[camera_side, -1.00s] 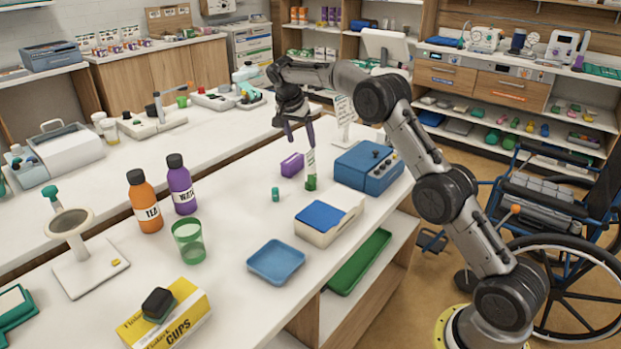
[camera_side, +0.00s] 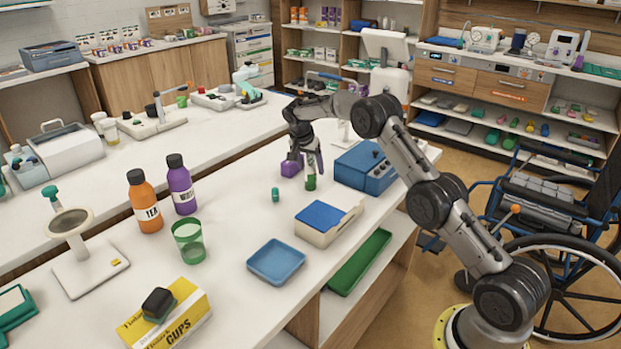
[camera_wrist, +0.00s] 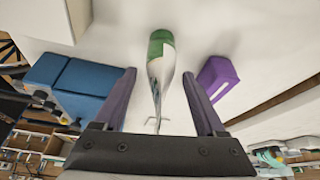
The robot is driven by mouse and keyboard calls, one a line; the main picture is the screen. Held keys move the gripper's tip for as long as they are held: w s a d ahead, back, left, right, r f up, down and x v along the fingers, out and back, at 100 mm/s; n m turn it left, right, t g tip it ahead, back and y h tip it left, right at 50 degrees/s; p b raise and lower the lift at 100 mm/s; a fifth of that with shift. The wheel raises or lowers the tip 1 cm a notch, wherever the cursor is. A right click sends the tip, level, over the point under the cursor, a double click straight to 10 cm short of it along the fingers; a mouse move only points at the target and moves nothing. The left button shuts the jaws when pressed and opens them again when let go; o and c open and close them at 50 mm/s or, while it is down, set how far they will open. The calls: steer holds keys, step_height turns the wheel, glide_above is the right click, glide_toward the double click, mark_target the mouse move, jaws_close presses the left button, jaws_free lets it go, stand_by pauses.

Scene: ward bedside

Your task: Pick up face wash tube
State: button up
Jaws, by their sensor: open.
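The face wash tube is white with a green cap (camera_side: 310,183) and stands cap-down on the white counter. In the wrist view the tube (camera_wrist: 160,68) lies between the two fingers, with a visible gap on each side. My gripper (camera_side: 306,165) is open and lowered around the tube; in the wrist view its fingers (camera_wrist: 158,77) do not appear to touch it. In the side view the fingers hide most of the tube's body, and mainly the cap shows.
A purple box (camera_side: 289,168) stands close left of the tube, and a blue device (camera_side: 364,168) close right. A small teal bottle (camera_side: 275,195), a white box with a blue top (camera_side: 328,222) and a blue tray (camera_side: 276,263) are nearer. The counter between them is bare.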

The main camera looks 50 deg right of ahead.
steer(key=shift+d+f, duration=0.1)
steer(key=shift+f, duration=0.05)
jaws_close()
stand_by(0.5)
